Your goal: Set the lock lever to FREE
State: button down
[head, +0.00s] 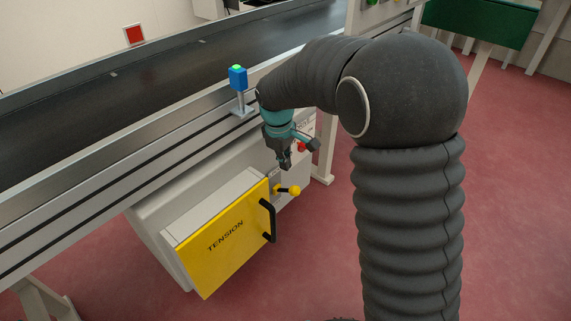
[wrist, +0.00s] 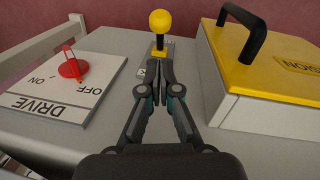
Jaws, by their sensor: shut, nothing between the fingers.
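The lock lever (wrist: 160,21) has a yellow ball knob on a dark stem and a yellow base. It stands between the drive plate and the tension box in the wrist view. In the head view the lever's knob (head: 294,191) points right from its base. My gripper (wrist: 160,66) is shut and empty, its fingertips just in front of the lever's base in the wrist view. In the head view my gripper (head: 285,164) hangs above the lever, apart from the knob. The small label beside the lever is mostly hidden by my fingers, so its setting cannot be read.
The yellow TENSION cover (head: 224,240) with a black handle (head: 268,220) sits close beside the lever. A DRIVE plate (wrist: 62,100) carries a red switch (wrist: 72,68) on the other side. A conveyor (head: 160,75) and a blue post box with a green button (head: 238,78) stand behind.

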send_over(288, 191)
notch_tip(288, 191, down, 8)
jog(key=shift+b, duration=0.35)
